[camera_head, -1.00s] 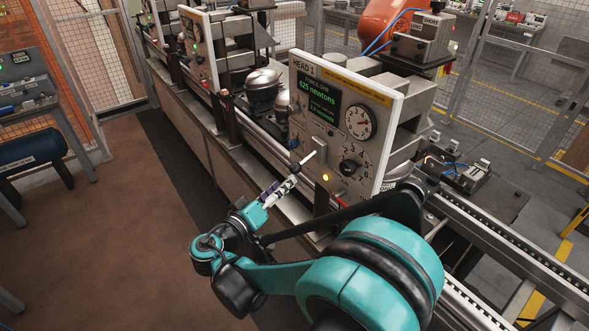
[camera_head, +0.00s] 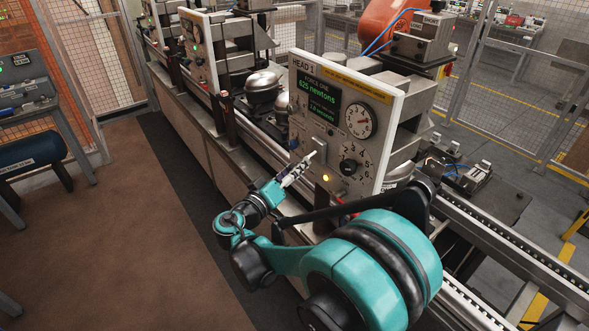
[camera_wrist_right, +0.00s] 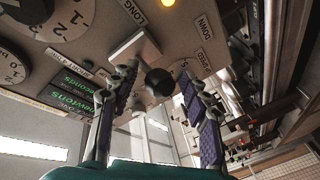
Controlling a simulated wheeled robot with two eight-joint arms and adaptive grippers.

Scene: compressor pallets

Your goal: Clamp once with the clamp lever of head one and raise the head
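The grey HEAD 1 panel (camera_head: 345,120) stands at the centre of the head view, its display reading about 625 newtons. The clamp lever (camera_head: 319,148) is a pale bar at the panel's lower left. In the wrist view the lever (camera_wrist_right: 136,50) shows with a round black knob (camera_wrist_right: 160,83). My right gripper (camera_head: 298,169) is at the lever's end, in front of the panel. In the wrist view its fingers (camera_wrist_right: 156,78) are apart, on either side of the knob, with gaps visible. The fingers hide the knob in the head view. My left gripper is not in view.
A dial gauge (camera_head: 361,121) and a numbered black selector knob (camera_head: 348,167) sit on the panel. A lit yellow lamp (camera_head: 326,178) is below the lever. Another head (camera_head: 197,48) stands further back along the line. The brown floor (camera_head: 120,230) at left is clear.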

